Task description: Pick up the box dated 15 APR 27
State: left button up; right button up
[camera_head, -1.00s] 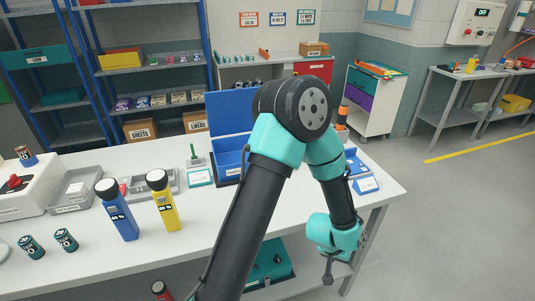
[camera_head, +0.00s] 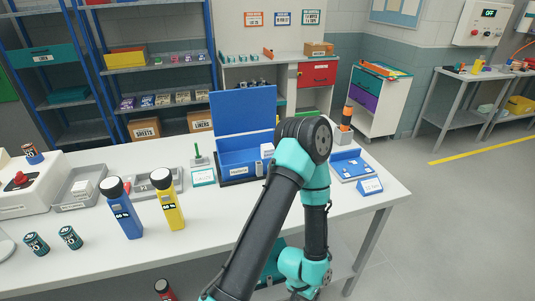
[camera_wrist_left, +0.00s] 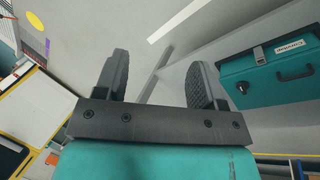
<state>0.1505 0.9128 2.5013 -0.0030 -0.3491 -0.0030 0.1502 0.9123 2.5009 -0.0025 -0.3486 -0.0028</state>
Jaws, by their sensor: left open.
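No date can be read on any box, so I cannot tell which is dated 15 APR 27. Small boxes (camera_head: 158,100) stand in a row on the blue rack's middle shelf. A small white box (camera_head: 267,150) shows in the open blue container (camera_head: 240,160) on the bench. Another small white box (camera_head: 81,187) sits in a grey tray (camera_head: 72,202). My left arm bends over the bench, its wrist hanging low at the bench's front. My left gripper (camera_wrist_left: 161,72) is open and empty in the left wrist view. My right gripper is not in view.
A teal case (camera_wrist_left: 268,74) lies near the left gripper, on the right of the wrist view. Blue and yellow torches (camera_head: 167,201) stand on the bench (camera_head: 195,255). A blue tray (camera_head: 350,165) and a cup with an orange-topped item (camera_head: 344,128) are at its right end.

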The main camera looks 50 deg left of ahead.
pick_arm(q)
jog(key=shift+o, duration=0.2)
jog(key=o, duration=0.3)
jog(key=shift+o, duration=0.2)
